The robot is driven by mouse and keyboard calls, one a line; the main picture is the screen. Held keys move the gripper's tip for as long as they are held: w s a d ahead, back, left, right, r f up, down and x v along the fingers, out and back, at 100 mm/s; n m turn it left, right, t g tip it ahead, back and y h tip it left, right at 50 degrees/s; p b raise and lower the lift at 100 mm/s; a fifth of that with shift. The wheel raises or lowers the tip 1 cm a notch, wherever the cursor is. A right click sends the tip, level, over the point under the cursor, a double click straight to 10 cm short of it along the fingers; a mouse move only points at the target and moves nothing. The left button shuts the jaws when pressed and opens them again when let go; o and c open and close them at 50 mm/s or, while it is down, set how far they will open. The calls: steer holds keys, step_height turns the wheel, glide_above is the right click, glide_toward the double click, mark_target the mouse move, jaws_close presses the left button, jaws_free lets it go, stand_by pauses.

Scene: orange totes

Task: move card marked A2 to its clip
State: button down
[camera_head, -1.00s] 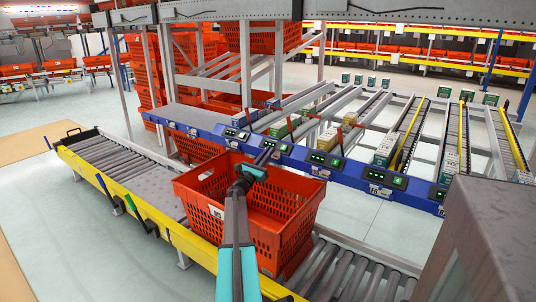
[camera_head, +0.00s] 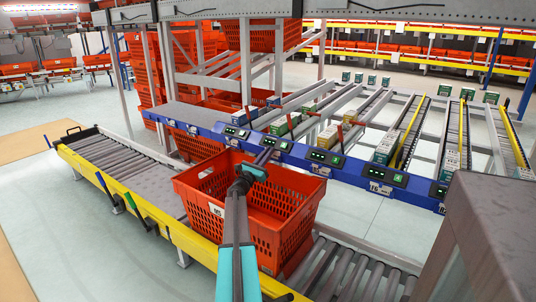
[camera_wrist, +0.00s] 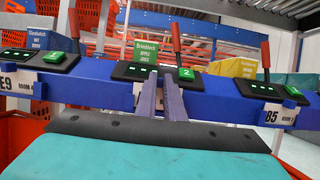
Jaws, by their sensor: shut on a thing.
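My gripper (camera_head: 264,156) reaches over the red tote to the front of the blue rail (camera_head: 300,158). In the wrist view its two narrow fingers (camera_wrist: 162,85) are close together, pointing at the rail below a green-buttoned display. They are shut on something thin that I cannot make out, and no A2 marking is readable. White cards show on the rail to either side: E9 (camera_wrist: 18,85) at left and B5 (camera_wrist: 280,115) at right. The clip behind the fingers is hidden.
A red tote (camera_head: 285,225) stands under my arm on the roller conveyor (camera_head: 120,160). Displays with green buttons (camera_wrist: 186,74) line the rail. Red upright levers (camera_wrist: 177,45) stand behind it. A green carton (camera_wrist: 145,52) and other cartons sit in the lanes.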

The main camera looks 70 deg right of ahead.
steer(key=c, duration=1.8)
jaws_free()
steer(key=shift+f, duration=0.1)
step_height(320, 180, up, 9)
steer(key=p, duration=0.5)
steer(key=w+a+r+y+p, duration=0.3)
steer(key=w+a+p, duration=0.1)
steer(key=w+a, duration=0.5)
steer(key=w+a+r+m+g+y+p, duration=0.1)
steer(key=w+a+r+y+p, duration=0.2)
steer(key=w+a, duration=0.7)
steer(key=shift+a+r+m+p, duration=0.3)
steer(key=shift+a+r+p, duration=0.2)
steer(key=shift+a+p, duration=0.5)
steer(key=shift+w+d, duration=0.1)
steer(key=shift+w, duration=0.1)
